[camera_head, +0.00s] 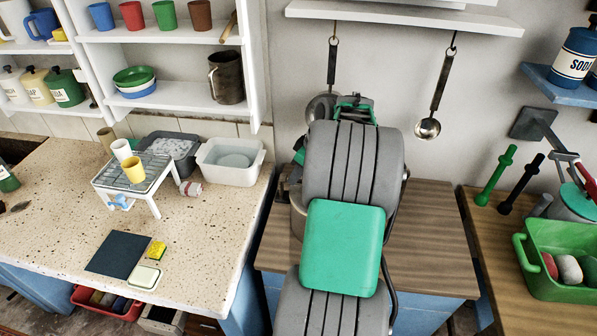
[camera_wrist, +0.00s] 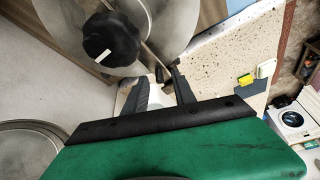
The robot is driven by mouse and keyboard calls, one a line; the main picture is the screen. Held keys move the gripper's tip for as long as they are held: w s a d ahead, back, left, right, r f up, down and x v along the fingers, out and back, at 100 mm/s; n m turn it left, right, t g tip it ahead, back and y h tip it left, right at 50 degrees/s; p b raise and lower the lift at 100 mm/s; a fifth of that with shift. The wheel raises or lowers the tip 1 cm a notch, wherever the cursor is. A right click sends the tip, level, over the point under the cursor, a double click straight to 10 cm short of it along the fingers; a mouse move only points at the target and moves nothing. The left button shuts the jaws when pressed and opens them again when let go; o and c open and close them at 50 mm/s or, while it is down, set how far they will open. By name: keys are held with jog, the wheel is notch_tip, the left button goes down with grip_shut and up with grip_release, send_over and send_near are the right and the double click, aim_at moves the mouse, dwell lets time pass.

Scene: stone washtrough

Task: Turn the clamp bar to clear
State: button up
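In the wrist view a round metal lid (camera_wrist: 60,25) fills the upper left, with a black knob (camera_wrist: 110,38) that bears a white mark. A thin metal clamp bar (camera_wrist: 150,60) runs from beside the knob down to the right. My gripper (camera_wrist: 163,76) has its two dark fingers apart, with the end of the bar at or between their tips. Whether they touch it I cannot tell. In the head view my arm hides the gripper and most of the metal pot (camera_head: 297,222), which stands on the wooden counter.
The wooden counter (camera_head: 425,235) is mostly clear right of my arm. A ladle (camera_head: 428,127) hangs on the wall behind. The speckled counter (camera_head: 60,215) to the left holds a white rack (camera_head: 150,190) and a white basin (camera_head: 250,175). A green tub (camera_head: 535,285) stands at right.

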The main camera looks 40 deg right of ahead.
grip_shut()
dwell(1.4)
